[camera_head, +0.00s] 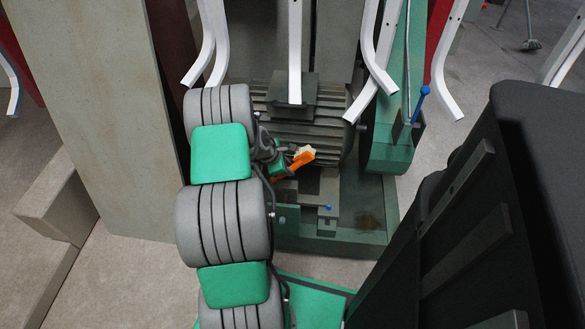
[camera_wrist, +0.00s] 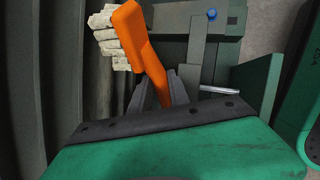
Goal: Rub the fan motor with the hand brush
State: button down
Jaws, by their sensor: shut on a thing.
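The hand brush has an orange handle and pale bristles; it shows in the head view (camera_head: 301,159) and in the wrist view (camera_wrist: 140,38). My gripper (camera_wrist: 160,90) is shut on the orange handle, and the bristle block (camera_wrist: 108,35) points to the left in the wrist view. The fan motor (camera_head: 318,133) is a dark grey ribbed body in the middle of the head view, just behind and above the brush. Its ribs also show at the left of the wrist view (camera_wrist: 62,90). The bristles look close to the ribs; I cannot tell whether they touch. My arm hides the motor's left end.
White bent chair legs (camera_head: 295,50) hang in front of the motor's top. A green machine base (camera_head: 340,238) lies below the motor. A green upright with a blue-knobbed lever (camera_head: 421,104) stands right. A large black panel (camera_head: 470,220) fills the lower right, and a beige panel (camera_head: 95,110) stands left.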

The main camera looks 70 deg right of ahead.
jog(key=shift+d+r, duration=0.1)
jog(key=shift+w+a, duration=0.2)
jog(key=shift+w, duration=1.15)
jog(key=shift+w+a, duration=0.2)
jog(key=shift+w, duration=1.05)
jog(key=shift+w, duration=0.15)
jog(key=shift+w+a, duration=0.2)
jog(key=shift+w, duration=0.9)
jog(key=shift+w+a+b, duration=0.25)
jog(key=shift+w+b, duration=0.05)
jog(key=shift+w, duration=1)
